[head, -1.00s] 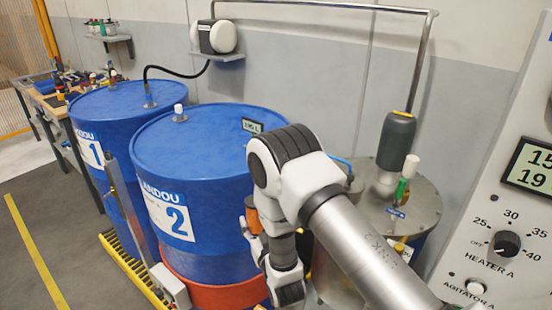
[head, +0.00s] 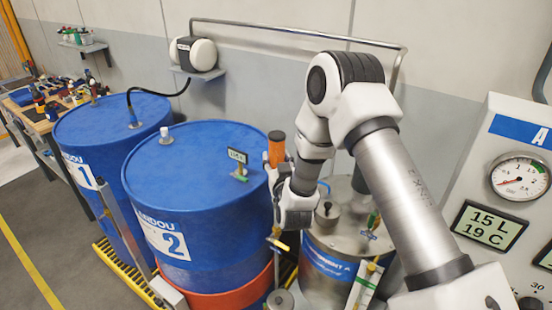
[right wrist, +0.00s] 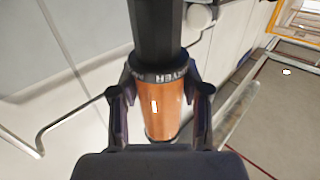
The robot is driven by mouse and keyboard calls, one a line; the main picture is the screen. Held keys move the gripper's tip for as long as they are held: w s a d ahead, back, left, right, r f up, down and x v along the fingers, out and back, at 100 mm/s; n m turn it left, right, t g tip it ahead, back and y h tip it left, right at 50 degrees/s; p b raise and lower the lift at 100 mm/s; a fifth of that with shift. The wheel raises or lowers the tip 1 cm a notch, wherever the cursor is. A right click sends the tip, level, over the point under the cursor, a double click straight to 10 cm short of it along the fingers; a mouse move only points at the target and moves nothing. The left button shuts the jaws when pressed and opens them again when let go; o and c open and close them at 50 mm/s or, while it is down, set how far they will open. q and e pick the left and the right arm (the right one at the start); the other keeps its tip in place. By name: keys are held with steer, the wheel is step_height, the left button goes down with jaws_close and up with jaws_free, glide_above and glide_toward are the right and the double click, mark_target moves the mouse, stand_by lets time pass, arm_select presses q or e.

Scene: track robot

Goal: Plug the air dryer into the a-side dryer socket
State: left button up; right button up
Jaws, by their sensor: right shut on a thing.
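The air dryer (head: 276,150), an orange cylinder with a dark top, stands about upright in the head view, between blue drum 2 and the steel tank. My right gripper (right wrist: 159,100) is shut around its orange body in the right wrist view; the dark part (right wrist: 157,30) points away from the gripper. In the head view my right wrist partly hides the dryer's lower end. The steel tank (head: 325,262) has a label ending in A and several fittings on its lid. I cannot tell which fitting is the a-side dryer socket. My left gripper is out of view.
Blue drum 2 (head: 195,180) carries a small level display (head: 237,157); drum 1 (head: 112,122) stands left of it. A steel pipe (head: 300,30) runs along the wall behind. The control panel (head: 508,200) stands at the right. My right arm hides part of the tank lid.

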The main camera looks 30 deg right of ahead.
steer(key=shift+s+f+b, duration=0.15)
steer(key=shift+f+b, duration=0.2)
steer(key=shift+f, duration=0.2)
steer(key=f+b, duration=0.3)
steer(key=f, duration=0.1)
steer(key=shift+w, duration=0.3)
steer(key=shift+f, duration=0.25)
steer(key=shift+s+b, duration=0.15)
steer(key=shift+b, duration=0.15)
steer(key=shift+r, duration=0.1)
steer(key=shift+b, duration=0.35)
steer(key=shift+f+b, duration=1.2)
steer(key=shift+f, duration=0.3)
